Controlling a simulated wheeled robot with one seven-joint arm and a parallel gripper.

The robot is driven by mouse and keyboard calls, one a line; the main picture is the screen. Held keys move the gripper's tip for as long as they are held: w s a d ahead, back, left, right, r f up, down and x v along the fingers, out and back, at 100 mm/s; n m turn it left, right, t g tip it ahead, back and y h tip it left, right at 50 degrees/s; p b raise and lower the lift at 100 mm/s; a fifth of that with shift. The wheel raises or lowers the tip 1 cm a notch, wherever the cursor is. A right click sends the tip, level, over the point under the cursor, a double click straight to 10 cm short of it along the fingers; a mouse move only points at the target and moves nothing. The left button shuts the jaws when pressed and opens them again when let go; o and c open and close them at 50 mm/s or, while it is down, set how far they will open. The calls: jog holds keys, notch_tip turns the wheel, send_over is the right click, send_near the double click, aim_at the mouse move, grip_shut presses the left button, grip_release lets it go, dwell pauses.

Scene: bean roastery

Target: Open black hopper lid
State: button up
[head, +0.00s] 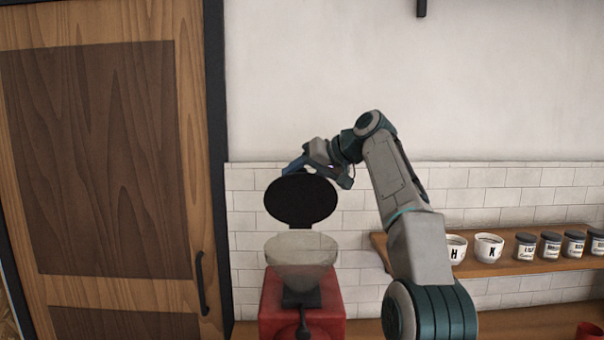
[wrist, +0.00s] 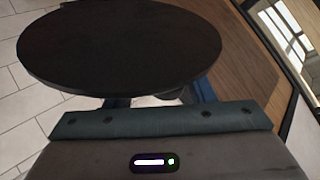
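The black hopper lid (head: 302,200) is a round disc standing raised, nearly upright, above the back of the clear hopper (head: 301,249) on a red grinder (head: 270,302). The hopper's mouth is uncovered. My gripper (head: 318,176) is at the lid's upper edge, with its fingers spread apart. In the wrist view the lid (wrist: 120,45) fills the upper left and covers most of the fingers, so their tips are hidden. I cannot tell whether a finger touches the lid.
A wooden shelf (head: 530,268) at the right holds white lettered cups (head: 488,247) and several dark labelled jars (head: 551,246). A wooden door (head: 110,150) with a black handle stands at the left. The tiled wall is close behind the grinder.

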jog(key=shift+s+r, duration=0.2)
jog(key=shift+r, duration=0.15)
jog(key=v, duration=0.7)
jog(key=shift+d+f, duration=0.15)
jog(key=shift+d, duration=0.1)
jog(key=w+d+f+m+t+h+b, duration=0.2)
jog(key=d+f+m+h+b, duration=0.2)
jog(key=d+f+m, duration=0.35)
jog(key=s+d+f+n+g+h+b, duration=0.1)
jog(key=s+d+f+h, duration=0.2)
jog(key=s+f, duration=1.3)
jog(key=s+d+f+n+g+h+b, duration=0.1)
jog(key=s+d+f, duration=0.4)
jog(key=s+f, duration=1.1)
jog(key=s+g+h, duration=0.1)
jog(key=s+h, duration=0.1)
jog(key=s, duration=0.6)
jog(key=shift+f+n+g, duration=0.3)
jog(key=shift+n, duration=0.05)
jog(key=shift+s+d+f, duration=0.15)
jog(key=shift+c, duration=1.4)
